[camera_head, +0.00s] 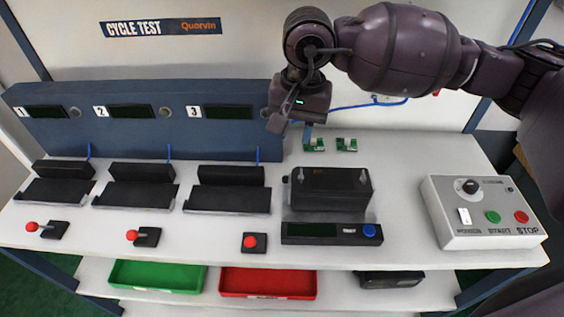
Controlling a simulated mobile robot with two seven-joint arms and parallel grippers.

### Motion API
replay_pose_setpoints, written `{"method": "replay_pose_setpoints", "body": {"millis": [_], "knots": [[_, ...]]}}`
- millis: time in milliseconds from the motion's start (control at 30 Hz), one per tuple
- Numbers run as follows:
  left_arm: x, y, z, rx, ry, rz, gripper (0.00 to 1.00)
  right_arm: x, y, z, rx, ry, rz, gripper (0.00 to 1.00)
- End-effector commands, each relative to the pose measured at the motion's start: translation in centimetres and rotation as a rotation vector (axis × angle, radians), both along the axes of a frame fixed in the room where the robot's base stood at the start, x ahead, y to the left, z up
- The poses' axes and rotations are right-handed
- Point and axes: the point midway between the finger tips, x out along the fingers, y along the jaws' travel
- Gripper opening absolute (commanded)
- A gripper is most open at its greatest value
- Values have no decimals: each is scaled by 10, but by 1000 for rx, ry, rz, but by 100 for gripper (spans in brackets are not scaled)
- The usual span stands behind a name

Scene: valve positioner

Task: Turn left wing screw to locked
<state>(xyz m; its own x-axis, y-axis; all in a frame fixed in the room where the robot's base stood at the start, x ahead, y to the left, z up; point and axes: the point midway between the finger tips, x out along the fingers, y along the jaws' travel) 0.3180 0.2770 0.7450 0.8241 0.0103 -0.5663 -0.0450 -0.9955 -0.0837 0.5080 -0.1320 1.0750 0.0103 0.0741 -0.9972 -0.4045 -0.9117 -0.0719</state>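A black box-shaped device (330,188), likely the valve positioner, sits on the white bench right of centre. A small knob-like part (286,179) sticks out at its left side; I cannot tell whether this is the left wing screw or how it is turned. My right gripper (290,124) hangs above and behind the device's left end, apart from it, pointing down. Its fingers are small and partly hidden, so its opening is unclear. I see nothing held in it. My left gripper is out of view.
A test unit (330,233) with a blue button lies in front of the device. Black cradles (228,190) and red-knobbed switches (254,242) stand left. A control box (483,212) is at right. Green boards (346,145) lie behind. Green (155,276) and red (268,283) trays are below.

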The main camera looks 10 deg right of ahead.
Motion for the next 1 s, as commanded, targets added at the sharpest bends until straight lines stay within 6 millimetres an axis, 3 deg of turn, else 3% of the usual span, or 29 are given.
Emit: {"method": "replay_pose_setpoints", "body": {"millis": [100,367,800,1000], "knots": [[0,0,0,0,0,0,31,-1,-12,0,-73,4,89,32],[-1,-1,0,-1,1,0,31,-2,-13,-9,-79,9,140,32],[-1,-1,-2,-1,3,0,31,-3,-13,-79,-78,10,137,32],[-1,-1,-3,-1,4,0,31,-3,-12,-101,-76,9,139,32]]}}
